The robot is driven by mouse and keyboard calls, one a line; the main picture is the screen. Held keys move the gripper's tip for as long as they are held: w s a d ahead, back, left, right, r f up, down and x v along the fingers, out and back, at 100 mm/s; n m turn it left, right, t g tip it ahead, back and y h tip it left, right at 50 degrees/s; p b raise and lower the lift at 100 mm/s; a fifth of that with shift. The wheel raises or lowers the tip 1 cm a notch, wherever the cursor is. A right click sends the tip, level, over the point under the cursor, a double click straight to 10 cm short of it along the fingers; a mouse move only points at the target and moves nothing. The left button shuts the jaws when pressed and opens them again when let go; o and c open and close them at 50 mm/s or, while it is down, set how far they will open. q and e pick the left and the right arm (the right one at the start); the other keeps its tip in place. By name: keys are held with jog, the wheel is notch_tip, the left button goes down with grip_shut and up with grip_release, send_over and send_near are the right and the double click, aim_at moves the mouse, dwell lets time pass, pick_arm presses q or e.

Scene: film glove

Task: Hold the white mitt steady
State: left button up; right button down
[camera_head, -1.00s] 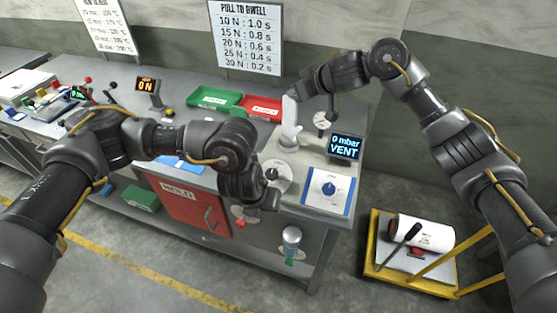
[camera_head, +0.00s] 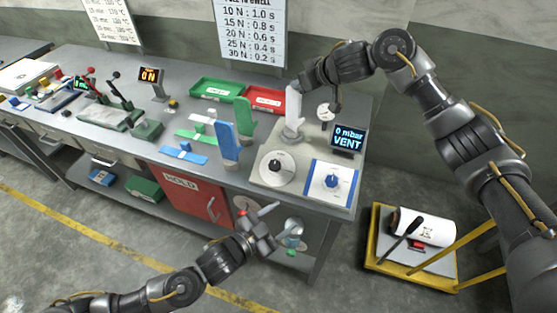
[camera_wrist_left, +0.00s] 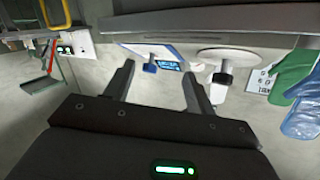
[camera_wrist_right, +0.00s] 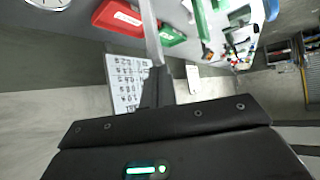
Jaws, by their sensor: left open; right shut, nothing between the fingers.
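The white mitt (camera_head: 292,118) stands upright on the pale station at the back right of the bench in the head view. My right gripper (camera_head: 298,88) is by the mitt's top, its tips hard to make out there. In the right wrist view its fingers (camera_wrist_right: 158,88) are shut, with a pale strip beyond them that I cannot identify. Contact with the mitt cannot be told. My left gripper (camera_head: 279,221) is open and empty, low in front of the bench, apart from the mitt. It also shows open in the left wrist view (camera_wrist_left: 158,85).
A blue mitt (camera_head: 228,142) and a green mitt (camera_head: 243,115) stand left of the station. A black-knob dial (camera_head: 277,174), a blue-knob panel (camera_head: 329,184) and a VENT display (camera_head: 347,138) surround the white mitt. A yellow-framed cart (camera_head: 372,258) stands right. The floor in front is clear.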

aim_at(273, 168)
pick_arm(q)
jog(key=w+a+r+n+t+y, duration=0.3)
jog(key=w+a+r+n+t, duration=0.15)
jog(key=w+a, duration=0.2)
jog(key=shift+n, duration=0.25)
jog(key=x, duration=1.1)
jog(key=shift+w+d, duration=0.1)
jog(key=shift+d, duration=0.2)
jog(key=c, duration=1)
